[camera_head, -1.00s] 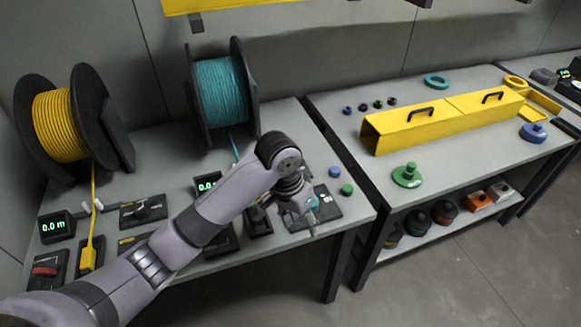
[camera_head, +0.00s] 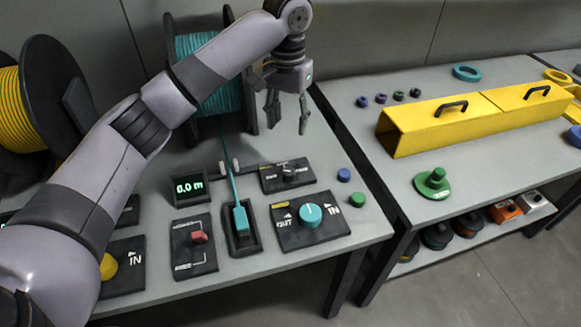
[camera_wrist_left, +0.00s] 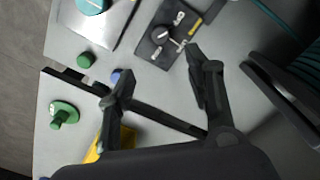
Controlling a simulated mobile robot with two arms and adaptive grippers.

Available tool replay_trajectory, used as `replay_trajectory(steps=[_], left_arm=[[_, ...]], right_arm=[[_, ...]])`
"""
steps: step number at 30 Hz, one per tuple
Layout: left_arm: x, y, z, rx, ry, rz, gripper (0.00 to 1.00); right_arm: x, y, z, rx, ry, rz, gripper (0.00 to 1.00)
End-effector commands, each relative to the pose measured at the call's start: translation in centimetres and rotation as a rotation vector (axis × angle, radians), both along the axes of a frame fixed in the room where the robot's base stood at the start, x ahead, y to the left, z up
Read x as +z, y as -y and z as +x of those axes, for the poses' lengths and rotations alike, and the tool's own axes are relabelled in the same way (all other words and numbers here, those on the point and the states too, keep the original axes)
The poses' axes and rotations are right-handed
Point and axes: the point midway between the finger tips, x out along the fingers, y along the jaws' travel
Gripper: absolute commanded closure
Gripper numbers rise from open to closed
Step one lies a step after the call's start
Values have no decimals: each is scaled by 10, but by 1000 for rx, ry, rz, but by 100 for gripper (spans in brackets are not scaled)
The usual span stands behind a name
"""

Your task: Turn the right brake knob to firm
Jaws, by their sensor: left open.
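The right brake knob (camera_head: 289,170) is a small dark knob with a pale marker on a black labelled panel (camera_head: 271,183), behind the teal dial. Its labels are too small to read surely. It also shows in the left wrist view (camera_wrist_left: 160,34), beyond the fingertips. My left gripper (camera_head: 287,118) is open and empty, pointing down, above and behind the knob panel and apart from it. In the left wrist view its two fingers (camera_wrist_left: 157,65) are spread with nothing between them. My right gripper is not in view.
The teal spool (camera_head: 207,75) stands close left of my gripper. A teal dial (camera_head: 311,215), a red switch (camera_head: 199,237) and a teal slider (camera_head: 241,219) sit nearer the front. Blue (camera_head: 344,174) and green (camera_head: 357,199) pieces lie right of the panels.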

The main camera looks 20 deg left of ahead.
Motion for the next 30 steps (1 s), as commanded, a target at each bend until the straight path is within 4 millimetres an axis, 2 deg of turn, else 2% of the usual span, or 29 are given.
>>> replay_trajectory(steps=[1,3,6,9,15,18,24,30], left_arm=[[-10,-1,-1,0,-3,2,52],[-24,-1,-1,0,-4,2,52],[-47,-1,-1,0,-5,3,52],[-69,-1,-1,0,-4,2,52],[-111,0,-1,-1,-2,1,52],[-130,0,-1,-1,-2,1,52],[-153,0,0,-2,0,0,52],[-160,0,0,-2,0,1,52]], right_arm=[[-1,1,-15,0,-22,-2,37],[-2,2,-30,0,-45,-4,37],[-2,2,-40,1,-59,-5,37],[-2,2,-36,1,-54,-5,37],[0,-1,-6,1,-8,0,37],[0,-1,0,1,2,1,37],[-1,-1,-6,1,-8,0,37],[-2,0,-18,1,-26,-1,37]])
